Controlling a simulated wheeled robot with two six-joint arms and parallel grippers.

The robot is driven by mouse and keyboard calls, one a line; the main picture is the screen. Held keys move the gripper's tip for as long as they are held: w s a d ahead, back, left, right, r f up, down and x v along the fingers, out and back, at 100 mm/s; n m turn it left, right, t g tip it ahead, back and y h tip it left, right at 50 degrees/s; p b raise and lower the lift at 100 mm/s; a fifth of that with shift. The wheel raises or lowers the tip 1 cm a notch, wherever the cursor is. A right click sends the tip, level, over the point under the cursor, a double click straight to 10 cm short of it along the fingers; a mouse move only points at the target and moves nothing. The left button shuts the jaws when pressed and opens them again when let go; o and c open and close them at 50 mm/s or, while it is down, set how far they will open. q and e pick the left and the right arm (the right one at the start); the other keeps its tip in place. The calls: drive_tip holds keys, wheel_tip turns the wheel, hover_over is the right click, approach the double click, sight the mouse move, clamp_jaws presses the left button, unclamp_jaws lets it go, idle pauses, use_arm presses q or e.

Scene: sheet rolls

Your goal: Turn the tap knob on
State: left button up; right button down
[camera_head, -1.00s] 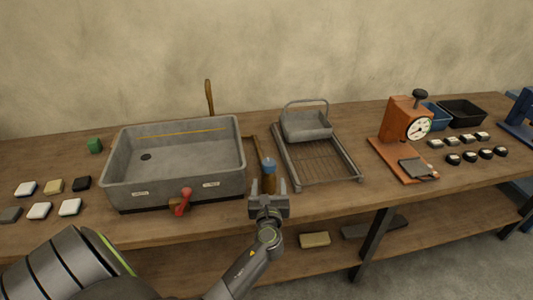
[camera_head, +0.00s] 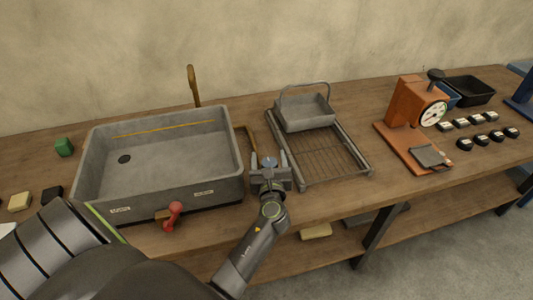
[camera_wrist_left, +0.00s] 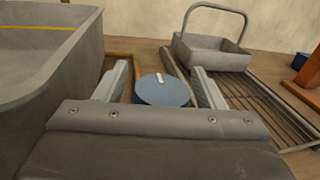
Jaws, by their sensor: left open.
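The tap knob (camera_head: 268,162) is a blue disc with a white mark, beside the sink's right wall. It fills the middle of the left wrist view (camera_wrist_left: 162,92), its white mark near the top edge. My left gripper (camera_head: 270,158) is open, with one finger on each side of the knob. In the left wrist view, gaps show between the knob and both fingers (camera_wrist_left: 161,76). The grey sink (camera_head: 150,195) stands left of the knob, and a brown spout (camera_head: 193,86) rises behind it. My right gripper is not in view.
A red-handled lever (camera_head: 172,214) sits at the sink's front. A wire rack (camera_head: 325,160) holding a grey basket (camera_head: 305,112) lies close right of the knob. An orange dial scale (camera_head: 404,101) stands farther right. Bare bench lies between rack and scale.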

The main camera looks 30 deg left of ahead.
use_arm(q)
drive_tip(key=shift+d+r, duration=0.1)
drive_tip(key=shift+c, duration=0.8)
drive_tip(key=c, duration=0.8)
drive_tip(key=shift+r+m+t+h+p, duration=0.15)
drive_tip(key=shift+m+t+h+p, duration=0.2)
drive_tip(key=shift+p, duration=0.25)
drive_tip(key=shift+m+t+h, duration=0.25)
drive_tip(key=shift+m+h, duration=0.2)
drive_tip(key=shift+h, duration=0.1)
drive_tip(key=shift+d, duration=0.1)
drive_tip(key=o, duration=1)
drive_tip(key=shift+w+f, duration=0.1)
drive_tip(key=shift+f, duration=0.1)
drive_tip(key=shift+c, duration=0.2)
